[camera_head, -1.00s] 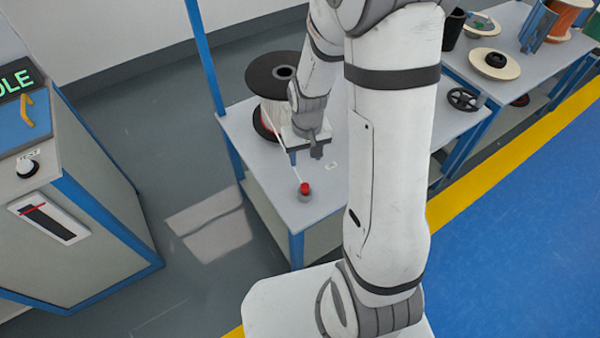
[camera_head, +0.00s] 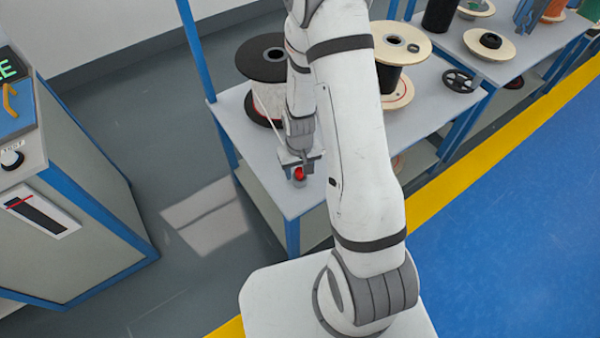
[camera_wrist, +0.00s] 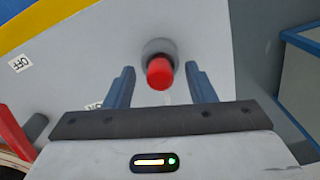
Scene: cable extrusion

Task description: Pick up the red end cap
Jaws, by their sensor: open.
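The red end cap (camera_wrist: 160,73) shows in the wrist view on top of a round grey holder (camera_wrist: 157,47). In the head view the red end cap (camera_head: 299,174) is near the front corner of the white-topped, blue-framed table (camera_head: 262,165). My gripper (camera_wrist: 160,78) is open in the wrist view, with one blue-grey finger on each side of the cap and a gap to it. In the head view my gripper (camera_head: 299,163) is right at the cap and hides part of its surroundings. Whether the fingers are level with the cap in height I cannot tell.
A black-flanged cable spool (camera_head: 262,62) stands behind my gripper on the table. A cream-flanged spool (camera_head: 402,43) and a dark handwheel (camera_head: 459,80) are to the right. A grey cabinet (camera_head: 75,190) with blue edges stands at left, with open floor between.

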